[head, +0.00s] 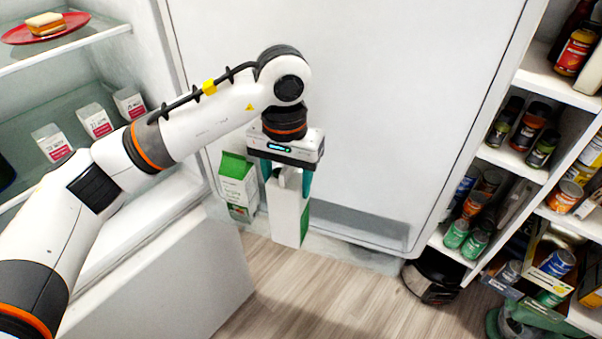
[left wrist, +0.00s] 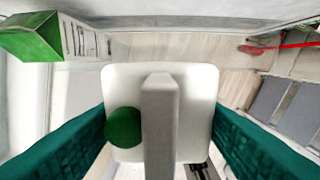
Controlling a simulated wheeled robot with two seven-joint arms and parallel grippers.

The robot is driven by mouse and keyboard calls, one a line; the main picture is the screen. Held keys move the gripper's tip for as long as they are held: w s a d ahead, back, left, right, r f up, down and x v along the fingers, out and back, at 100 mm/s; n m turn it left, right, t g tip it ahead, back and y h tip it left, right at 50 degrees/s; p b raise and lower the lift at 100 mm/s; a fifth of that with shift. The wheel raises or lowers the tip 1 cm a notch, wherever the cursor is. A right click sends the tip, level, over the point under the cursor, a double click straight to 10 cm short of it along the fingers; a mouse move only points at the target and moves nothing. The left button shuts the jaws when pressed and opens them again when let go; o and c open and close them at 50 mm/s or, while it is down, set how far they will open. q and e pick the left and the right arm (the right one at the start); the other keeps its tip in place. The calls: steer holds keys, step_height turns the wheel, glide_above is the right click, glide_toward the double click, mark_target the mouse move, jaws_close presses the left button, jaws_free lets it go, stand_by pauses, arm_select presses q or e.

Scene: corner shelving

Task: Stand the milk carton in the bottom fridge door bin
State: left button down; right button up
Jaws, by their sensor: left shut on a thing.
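My left gripper (head: 287,177) is shut on the white milk carton (head: 284,212), which has a green side and hangs roughly upright below the fingers. In the left wrist view the carton's top ridge (left wrist: 160,115) and green cap (left wrist: 123,127) lie between the teal fingers (left wrist: 160,135). The bottom bin (head: 365,229) runs along the foot of the open fridge door. The carton is over or in front of the bin's left part; I cannot tell whether its base is inside or touching. My right gripper is out of view.
A green-and-white carton (head: 238,182) stands left of the held carton, apparently at the bin's left end; it also shows in the left wrist view (left wrist: 32,38). Fridge shelves with small cartons (head: 94,120) are left. Shelving with jars (head: 535,125) is right. The bin's right part looks empty.

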arm_select(q)
steer(key=w+d+p, duration=0.2)
steer(key=w, duration=0.4)
step_height(320, 180, down, 7)
steer(key=p, duration=0.2)
steer(key=shift+w, duration=0.3)
steer(key=shift+d, duration=0.1)
steer(key=shift+f, duration=0.1)
steer(key=c, duration=0.5)
jaws_free()
steer(key=shift+s, duration=0.1)
